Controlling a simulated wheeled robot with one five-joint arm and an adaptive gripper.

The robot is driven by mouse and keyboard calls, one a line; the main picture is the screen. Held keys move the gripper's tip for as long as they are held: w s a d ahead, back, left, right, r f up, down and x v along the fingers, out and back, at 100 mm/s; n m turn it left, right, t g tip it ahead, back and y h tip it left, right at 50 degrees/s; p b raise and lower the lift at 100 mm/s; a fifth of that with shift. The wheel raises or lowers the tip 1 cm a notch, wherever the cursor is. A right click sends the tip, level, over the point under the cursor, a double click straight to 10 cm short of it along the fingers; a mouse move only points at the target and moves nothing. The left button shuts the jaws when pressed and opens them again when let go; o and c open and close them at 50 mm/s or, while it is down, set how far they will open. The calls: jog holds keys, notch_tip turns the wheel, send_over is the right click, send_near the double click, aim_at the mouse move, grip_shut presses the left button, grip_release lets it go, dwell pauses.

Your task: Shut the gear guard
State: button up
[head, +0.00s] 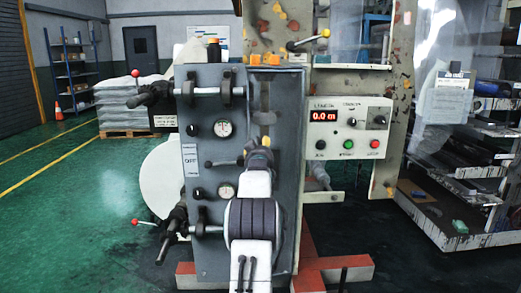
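A grey machine panel (285,190) stands upright in the middle of the head view, with gauges, levers and rollers on its left part. I cannot tell for certain which part is the gear guard, or whether it is open or shut. My white and dark arm rises from the bottom centre in front of the panel. My gripper (262,143) is at the arm's upper end, pointing away toward the panel. Its fingers are too small and foreshortened to read, and I see nothing clearly held. The arm hides the panel's lower middle.
A control box (347,128) with a red display and buttons is right of the panel. Levers with red knobs stick out left. Red base beams (320,265) cross the floor below. A shelf rack (480,190) stands at right. Green floor (70,210) is clear at left.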

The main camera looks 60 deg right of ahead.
jog(key=shift+o, duration=0.3)
jog(key=c, duration=0.9)
grip_shut()
jog(key=shift+w, duration=0.1)
